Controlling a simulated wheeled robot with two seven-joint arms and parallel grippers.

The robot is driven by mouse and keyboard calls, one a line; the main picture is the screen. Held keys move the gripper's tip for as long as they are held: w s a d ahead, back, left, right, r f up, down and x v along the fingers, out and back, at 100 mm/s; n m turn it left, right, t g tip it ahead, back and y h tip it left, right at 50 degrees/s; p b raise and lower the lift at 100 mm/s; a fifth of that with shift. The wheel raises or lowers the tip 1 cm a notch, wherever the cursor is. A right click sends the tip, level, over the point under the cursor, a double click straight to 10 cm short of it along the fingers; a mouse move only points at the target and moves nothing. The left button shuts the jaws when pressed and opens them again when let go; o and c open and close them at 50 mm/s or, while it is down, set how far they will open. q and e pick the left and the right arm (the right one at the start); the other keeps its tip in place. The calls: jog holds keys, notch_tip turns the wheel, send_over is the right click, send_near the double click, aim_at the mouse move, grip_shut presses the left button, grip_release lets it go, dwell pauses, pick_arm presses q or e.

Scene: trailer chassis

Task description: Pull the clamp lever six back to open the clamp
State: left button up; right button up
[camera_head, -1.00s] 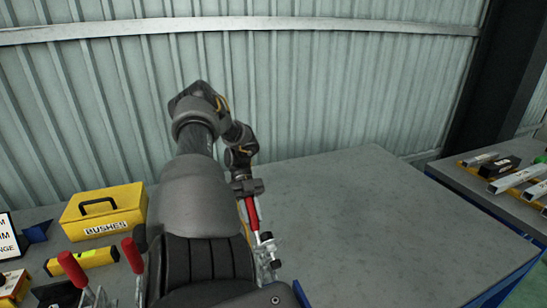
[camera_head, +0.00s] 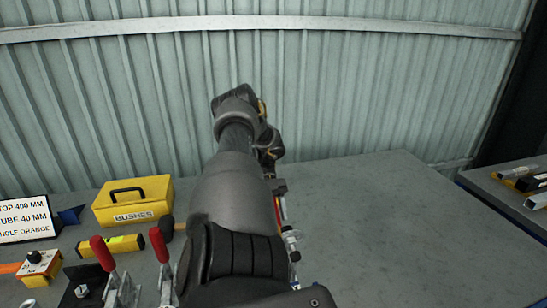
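A red clamp lever (camera_head: 282,209) stands just right of my arm, half hidden by it. Its metal clamp body (camera_head: 291,242) shows below it. My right gripper (camera_head: 279,188) is at the upper end of this lever, mostly hidden behind my own arm, and its fingers cannot be made out. Two other clamps with red levers stand at lower left, one lever (camera_head: 102,253) further left and one lever (camera_head: 159,245) close to my arm; both point up. No numbers are readable on the clamps. My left gripper is not in view.
A yellow BUSHES box (camera_head: 133,203), a yellow level (camera_head: 110,245), a sign (camera_head: 25,219) and a small switch box (camera_head: 40,268) are on the left. The grey table (camera_head: 400,220) is clear on the right. A second bench (camera_head: 510,190) with parts stands at far right.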

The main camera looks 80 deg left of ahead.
jog(key=shift+d, duration=0.1)
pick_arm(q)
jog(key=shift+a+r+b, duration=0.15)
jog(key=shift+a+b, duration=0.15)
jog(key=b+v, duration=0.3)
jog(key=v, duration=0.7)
pick_arm(e)
jog(key=f, duration=0.1)
jog(key=d+f, duration=0.2)
jog(key=shift+w+d+f, duration=0.1)
jog(key=shift+w+f, duration=0.15)
jog(key=shift+f, duration=0.15)
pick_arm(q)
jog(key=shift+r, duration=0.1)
pick_arm(e)
jog(key=shift+a, duration=0.3)
